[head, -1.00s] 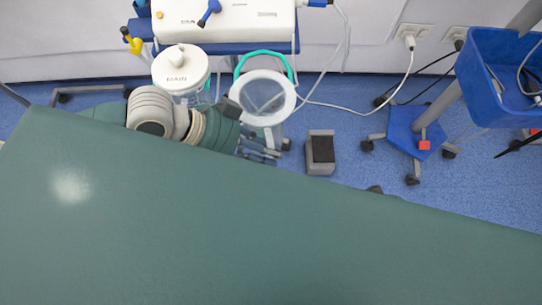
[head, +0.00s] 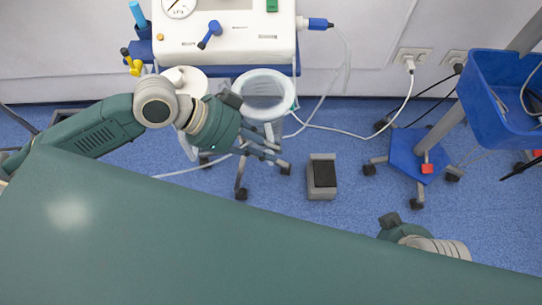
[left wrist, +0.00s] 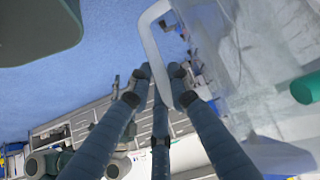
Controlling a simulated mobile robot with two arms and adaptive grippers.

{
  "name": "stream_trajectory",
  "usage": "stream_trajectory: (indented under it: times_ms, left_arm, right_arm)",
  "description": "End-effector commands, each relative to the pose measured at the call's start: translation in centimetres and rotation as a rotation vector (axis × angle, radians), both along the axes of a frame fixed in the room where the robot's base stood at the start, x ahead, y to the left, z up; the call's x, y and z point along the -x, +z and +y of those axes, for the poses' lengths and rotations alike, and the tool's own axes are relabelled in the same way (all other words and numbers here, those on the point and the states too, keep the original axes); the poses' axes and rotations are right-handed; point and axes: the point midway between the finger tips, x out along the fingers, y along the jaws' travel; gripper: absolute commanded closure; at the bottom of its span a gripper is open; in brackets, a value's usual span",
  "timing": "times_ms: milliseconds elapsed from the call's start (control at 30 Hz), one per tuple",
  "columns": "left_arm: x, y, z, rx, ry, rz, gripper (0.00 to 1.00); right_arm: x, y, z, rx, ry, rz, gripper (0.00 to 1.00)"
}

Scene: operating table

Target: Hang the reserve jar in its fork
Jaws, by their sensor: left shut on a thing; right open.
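The reserve jar (head: 264,112), clear with a pale round rim, hangs upright from my left gripper (head: 270,138) at the front edge of the suction unit (head: 225,45). In the left wrist view, my left gripper (left wrist: 162,85) is shut on the jar's white loop handle (left wrist: 150,38), with the clear jar wall (left wrist: 255,60) to the right. The green fork is mostly hidden; a green bit (head: 295,104) shows at the jar's right side. I cannot tell whether the jar rests in it. My right arm shows at the lower right; its fingers are hidden behind the table.
The MAIN jar (head: 190,78) stands left of the reserve jar, partly covered by my left arm. A tube runs from the unit down past the right side. The green operating table (head: 250,250) fills the front. A pedal (head: 322,176) lies on the floor.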

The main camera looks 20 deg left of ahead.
Motion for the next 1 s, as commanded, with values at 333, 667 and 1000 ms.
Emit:
stream_trajectory:
  times_ms: [333, 667, 1000]
  left_arm:
    - [-2.4, -0.3, 0.6, 0.003, -0.001, -0.002, 1.00]
    - [-2.3, -1.4, 0.6, 0.003, 0.000, -0.002, 1.00]
    - [-2.3, -1.5, 0.6, 0.003, 0.000, -0.002, 0.70]
  right_arm:
    - [0.1, -1.3, 0.0, 0.001, 0.000, 0.004, 0.56]
    - [-0.4, -1.3, 0.1, -0.002, 0.001, -0.014, 0.56]
    - [-0.4, -1.2, 0.1, -0.003, 0.002, -0.015, 0.56]
